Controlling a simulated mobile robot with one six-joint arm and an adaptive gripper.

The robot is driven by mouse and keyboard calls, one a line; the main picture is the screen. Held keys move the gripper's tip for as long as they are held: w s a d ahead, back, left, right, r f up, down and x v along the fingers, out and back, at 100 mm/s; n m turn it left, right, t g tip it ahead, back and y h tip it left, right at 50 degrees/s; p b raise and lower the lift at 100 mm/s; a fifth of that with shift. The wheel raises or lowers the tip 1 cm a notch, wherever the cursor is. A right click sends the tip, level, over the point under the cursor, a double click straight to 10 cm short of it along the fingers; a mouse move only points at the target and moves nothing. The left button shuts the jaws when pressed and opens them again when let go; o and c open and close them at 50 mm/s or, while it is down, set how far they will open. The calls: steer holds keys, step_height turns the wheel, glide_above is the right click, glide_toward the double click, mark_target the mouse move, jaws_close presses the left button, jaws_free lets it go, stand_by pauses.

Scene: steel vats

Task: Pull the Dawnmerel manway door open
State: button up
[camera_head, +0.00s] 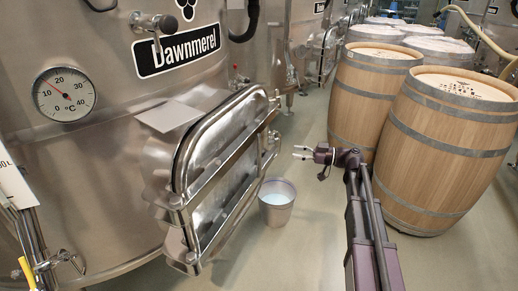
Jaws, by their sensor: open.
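The Dawnmerel manway door (222,158) is a long, rounded steel door on the front of the steel vat (110,120). The vat carries a black "Dawnmerel" label (178,49). A steel bar (238,198) runs along the door's outer side, with fittings at both ends. I cannot tell whether the door is fully closed or slightly ajar. My gripper (298,152) is open and empty, its fingers pointing left toward the door's far right end. It appears apart from the door and bar, with a visible gap between them.
A metal bucket (277,203) stands on the floor below the door's right end. Large wooden barrels (450,145) stand close on the right of my arm. A round thermometer (64,94) is on the vat. Open floor (300,245) lies between vat and arm.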

mark_target(260, 148)
steer(key=w+a, duration=0.2)
steer(key=a, duration=1.1)
steer(key=shift+a, duration=0.3)
jaws_close()
steer(key=shift+w, duration=0.1)
